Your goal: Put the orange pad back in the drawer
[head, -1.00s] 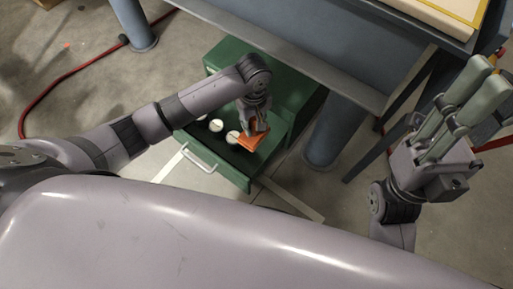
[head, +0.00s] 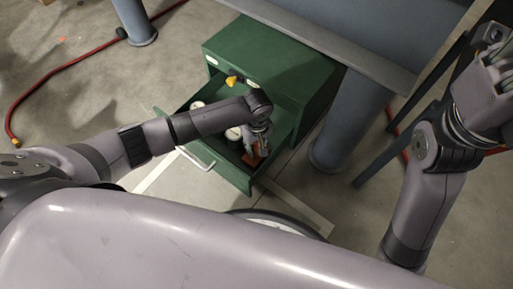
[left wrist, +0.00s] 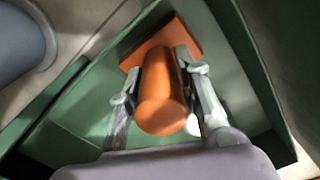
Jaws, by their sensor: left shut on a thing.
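The orange pad (head: 251,159) is in the head view, low within the open green drawer (head: 238,181). My left gripper (head: 258,147) comes down over the drawer from above and is shut on the pad. The left wrist view shows the pad's rounded orange grip (left wrist: 162,98) between the left gripper's two fingers (left wrist: 160,68), with its flat square plate beyond. Whether the plate touches the drawer floor I cannot tell. My right gripper (head: 490,75) is at the upper right, cut by the frame edge, away from the drawer; its fingertips are hidden.
White round things (head: 233,133) lie in the drawer to the left of the pad. The green cabinet (head: 290,62) stands behind, with a small yellow piece (head: 232,80) at its front. A blue-grey table leg (head: 345,130) stands right of it. A red hose (head: 45,80) lies on the floor at left.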

